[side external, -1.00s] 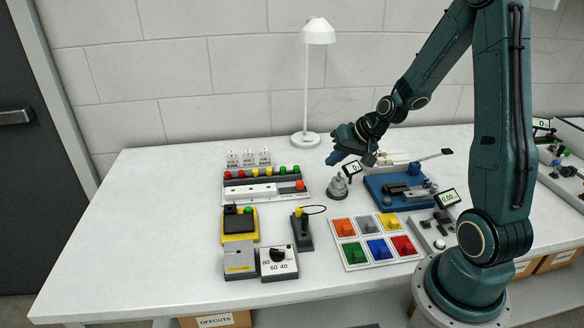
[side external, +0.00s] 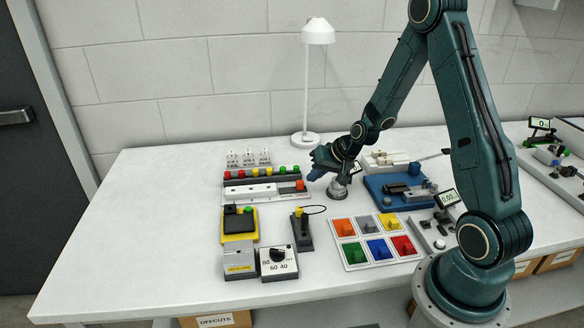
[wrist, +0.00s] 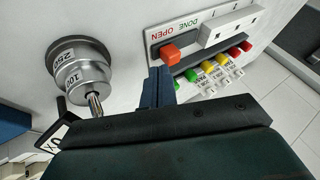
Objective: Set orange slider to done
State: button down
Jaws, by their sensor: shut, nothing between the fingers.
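The orange slider (side external: 300,185) is a blocky knob at the right end of a grey and white panel (side external: 258,190). It also shows in the wrist view (wrist: 170,53), beside the red OPEN label; the green DONE label lies to the right of OPEN there. My gripper (side external: 314,177) is shut and empty, just right of the slider in the side view. In the wrist view its blue fingertips (wrist: 160,72) point toward the knob and look close below it. Whether they touch it I cannot tell.
A row of coloured buttons (side external: 258,172) runs behind the panel. A blue fixture (side external: 385,200) is to the right. The left of the table is clear.

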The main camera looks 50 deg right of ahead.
aim_at(297, 191)
jog(key=shift+w+f, duration=0.25)
jog(key=shift+f, duration=0.1)
jog(key=shift+w+a, duration=1.6)
jog(key=shift+a, duration=0.05)
jog(key=shift+r, duration=0.15)
jog(key=v, duration=0.9)
jog(key=shift+s+r, duration=0.25)
jog(key=shift+s, duration=0.1)
